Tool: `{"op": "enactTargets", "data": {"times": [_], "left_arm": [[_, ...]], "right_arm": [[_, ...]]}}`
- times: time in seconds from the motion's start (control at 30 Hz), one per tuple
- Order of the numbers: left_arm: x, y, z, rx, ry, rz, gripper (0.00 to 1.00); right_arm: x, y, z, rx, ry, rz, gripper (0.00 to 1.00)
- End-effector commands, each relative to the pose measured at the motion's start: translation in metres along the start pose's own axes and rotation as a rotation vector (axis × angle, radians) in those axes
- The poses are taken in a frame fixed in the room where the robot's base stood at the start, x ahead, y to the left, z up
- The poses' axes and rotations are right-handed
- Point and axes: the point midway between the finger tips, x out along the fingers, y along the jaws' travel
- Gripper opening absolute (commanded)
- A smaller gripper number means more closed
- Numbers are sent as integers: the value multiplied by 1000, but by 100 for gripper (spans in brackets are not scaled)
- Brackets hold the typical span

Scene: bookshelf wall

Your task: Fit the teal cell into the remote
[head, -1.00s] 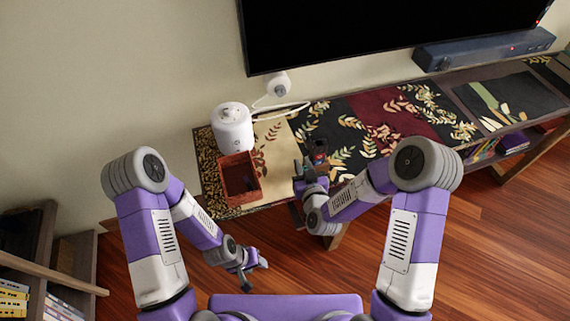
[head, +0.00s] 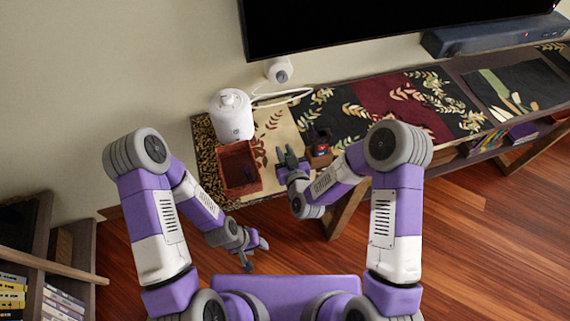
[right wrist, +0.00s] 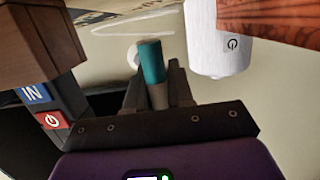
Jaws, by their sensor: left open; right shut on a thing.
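The teal cell (right wrist: 151,62) is a small cylinder with a teal upper part and a grey end, held between the fingers of my right gripper (right wrist: 158,90). In the head view my right gripper (head: 287,160) is over the front of the shelf, left of and apart from the remote (head: 323,147); the cell is too small to make out there. The dark remote, with a blue "IN" mark and a red power mark, also shows in the right wrist view (right wrist: 47,104), at the wooden block. Its cell slot is not visible. My left gripper (head: 252,249) is open and empty, low over the floor.
A wooden block (head: 319,160) is by the remote. A red-brown open box (head: 258,178) and a white rounded device (head: 232,118) stand left of my right gripper. The television (head: 330,25) hangs behind. The patterned shelf top is clear further right.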

Motion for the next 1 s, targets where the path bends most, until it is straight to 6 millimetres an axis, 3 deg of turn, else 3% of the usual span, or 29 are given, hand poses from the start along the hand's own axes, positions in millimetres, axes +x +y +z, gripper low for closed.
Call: {"op": "enactTargets", "data": {"times": [0.37,0.8,0.83,1.0], "left_arm": [[18,-7,-1,0,0,0,47],[22,-8,-1,0,0,0,47],[23,-8,-1,0,0,0,47],[21,-8,-1,0,0,0,47]], "right_arm": [[10,0,47,0,1,0,0],[11,0,52,-1,3,0,0],[11,0,52,-1,2,0,24],[10,0,51,0,2,0,48]]}}
